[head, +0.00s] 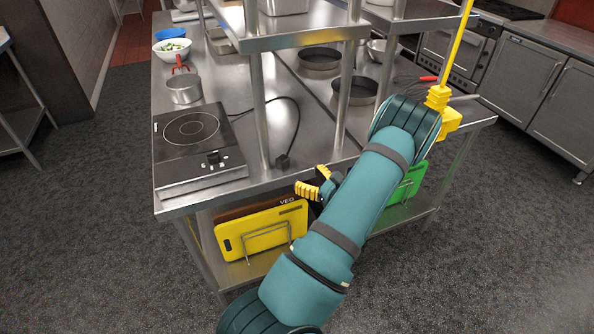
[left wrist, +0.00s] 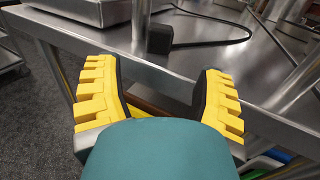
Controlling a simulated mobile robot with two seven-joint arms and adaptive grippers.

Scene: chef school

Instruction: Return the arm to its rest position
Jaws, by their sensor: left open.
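My left arm (head: 325,243) is teal and reaches up from the bottom of the head view, bent at its dark elbow. My left gripper (head: 318,187) is at the near edge of the steel worktable (head: 225,197), partly hidden by the arm. In the left wrist view my left gripper (left wrist: 160,80) shows two yellow ribbed fingers spread wide with nothing between them. The table edge and a dark plug lie just beyond the fingers. My right gripper is in neither view.
An induction hob (head: 190,145) and a pot (head: 183,89) stand on the table's left. Shelf posts rise from the tabletop. A yellow board (head: 238,238) and a green board (head: 410,184) stand on the lower shelf. A yellow pole (head: 459,45) is at the right. Open floor (head: 500,240) lies to the right.

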